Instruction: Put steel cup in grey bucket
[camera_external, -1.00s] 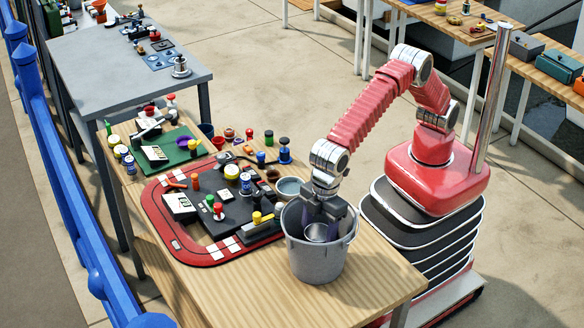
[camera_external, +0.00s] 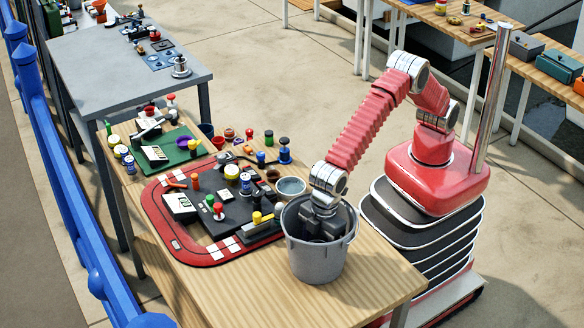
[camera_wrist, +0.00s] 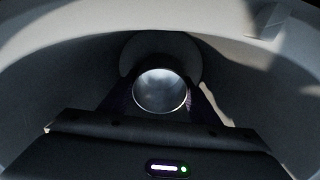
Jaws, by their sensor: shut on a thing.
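The grey bucket (camera_external: 318,262) stands upright near the front right of the wooden table. My gripper (camera_external: 318,228) is down inside the bucket, with its fingers hidden behind the rim in the external view. In the wrist view, my gripper (camera_wrist: 160,98) is shut on the steel cup (camera_wrist: 160,91), whose round shiny mouth shows between the dark fingers. The bucket's inner wall (camera_wrist: 60,75) surrounds the cup and gripper in that view. The cup is hidden in the external view. I cannot tell whether the cup touches the bucket's floor.
A red-edged tray (camera_external: 190,250) with several small items lies left of the bucket. A light bowl (camera_external: 290,187) stands close behind the bucket. The wooden table's right front corner (camera_external: 395,290) is clear. A blue railing (camera_external: 70,190) runs along the left.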

